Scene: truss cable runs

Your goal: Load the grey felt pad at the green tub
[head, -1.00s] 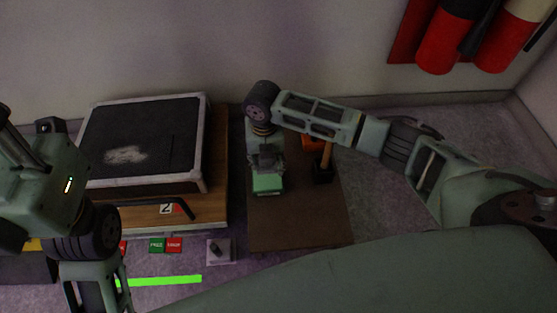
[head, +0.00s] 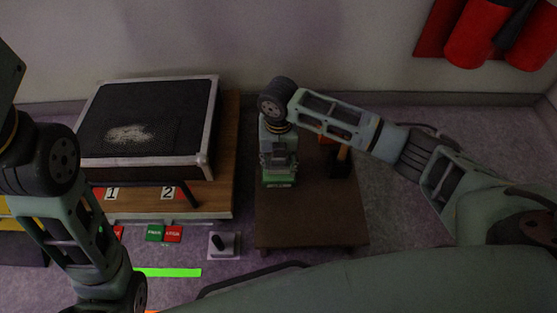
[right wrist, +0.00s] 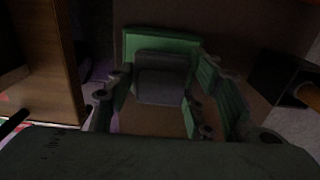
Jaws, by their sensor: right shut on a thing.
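The green tub (head: 279,182) stands on the brown table, directly below my right gripper (head: 278,158). In the right wrist view, the tub's green rim (right wrist: 160,38) shows beyond the grey felt pad (right wrist: 160,82). The pad is between the fingers of my right gripper (right wrist: 160,103), which is shut on it. The pad overlaps the tub in this view; I cannot tell whether it touches it. My left arm shows at the left of the head view, but its gripper is out of frame.
The brown table (head: 305,220) has bare room at its front. A dark object with an orange part (head: 340,162) stands right of the tub. A black case (head: 150,120) lies on a wooden bench (head: 222,185) to the left. A small joystick box (head: 224,244) is in front.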

